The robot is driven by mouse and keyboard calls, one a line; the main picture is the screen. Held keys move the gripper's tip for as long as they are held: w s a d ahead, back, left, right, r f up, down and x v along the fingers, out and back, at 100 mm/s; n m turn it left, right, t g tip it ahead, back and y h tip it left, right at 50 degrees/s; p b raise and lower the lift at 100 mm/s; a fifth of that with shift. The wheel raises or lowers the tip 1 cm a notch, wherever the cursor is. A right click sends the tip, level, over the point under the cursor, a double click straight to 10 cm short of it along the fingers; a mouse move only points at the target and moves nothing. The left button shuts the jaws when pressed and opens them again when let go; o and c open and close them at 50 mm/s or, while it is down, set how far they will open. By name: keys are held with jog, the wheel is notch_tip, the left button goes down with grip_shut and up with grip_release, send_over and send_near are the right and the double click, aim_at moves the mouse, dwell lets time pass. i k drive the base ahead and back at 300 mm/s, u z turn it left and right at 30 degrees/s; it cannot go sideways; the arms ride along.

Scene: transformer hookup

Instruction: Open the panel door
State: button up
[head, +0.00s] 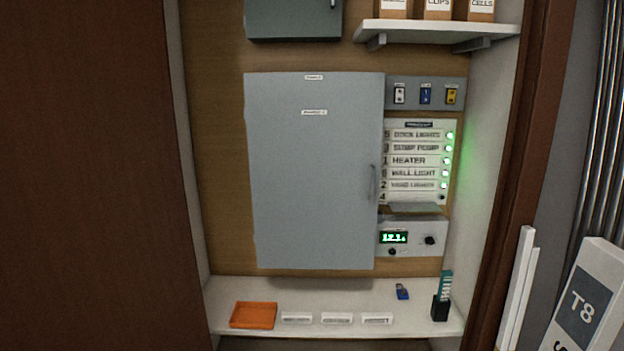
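The panel door (312,180) is a large grey rectangular door on the wooden back wall of an alcove. It looks closed, or nearly so; its exact gap cannot be told. Two small white labels sit near its top. A vertical handle (373,183) is on its right edge. My gripper is not in the head view, so its distance from the handle does not show.
Right of the door are a switch plate (425,94), a labelled panel with green lights (418,172) and a digital meter (410,237). Below is a white shelf (345,290) with an orange tray (253,315). Brown frames (90,180) flank the alcove.

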aim_at(315, 139)
jog(key=k, duration=0.55)
jog(key=z, duration=0.65)
jog(key=i, duration=1.6)
jog(key=u, duration=0.65)
